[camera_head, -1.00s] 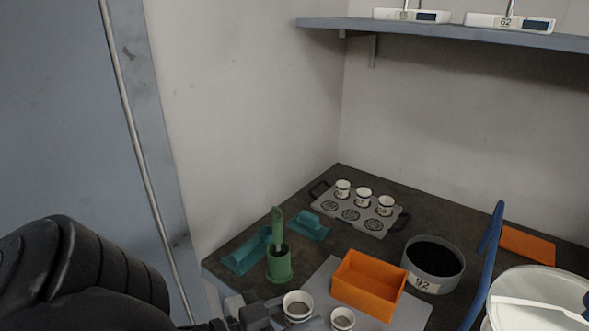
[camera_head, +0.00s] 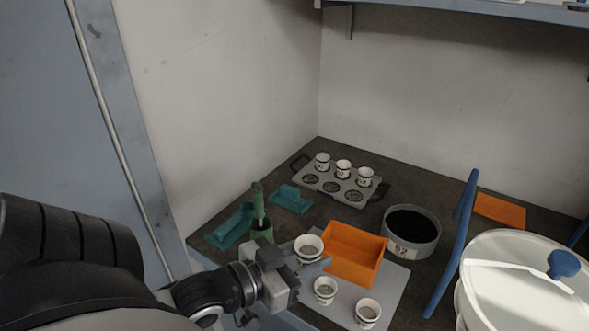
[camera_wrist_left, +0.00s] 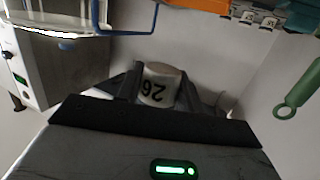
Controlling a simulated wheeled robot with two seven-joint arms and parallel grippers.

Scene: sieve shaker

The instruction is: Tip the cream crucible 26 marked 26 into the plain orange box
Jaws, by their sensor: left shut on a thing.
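The cream crucible 26 (camera_head: 308,247) is held by my left gripper (camera_head: 311,264), its dark-rimmed mouth facing up. In the left wrist view the crucible (camera_wrist_left: 160,86) sits between the fingers, its number 26 appearing upside down. The gripper is shut on it, just left of the plain orange box (camera_head: 353,264). The box is open-topped and stands on a grey mat (camera_head: 393,291). The crucible looks roughly upright and is beside the box, not over it. My right gripper is not in view.
Two other crucibles (camera_head: 325,290) (camera_head: 368,313) stand on the mat in front of the box. A pan marked 92 (camera_head: 411,234) is at right, a tray with crucibles (camera_head: 338,186) behind. A green holder (camera_head: 261,231) and teal pieces (camera_head: 231,226) are at left.

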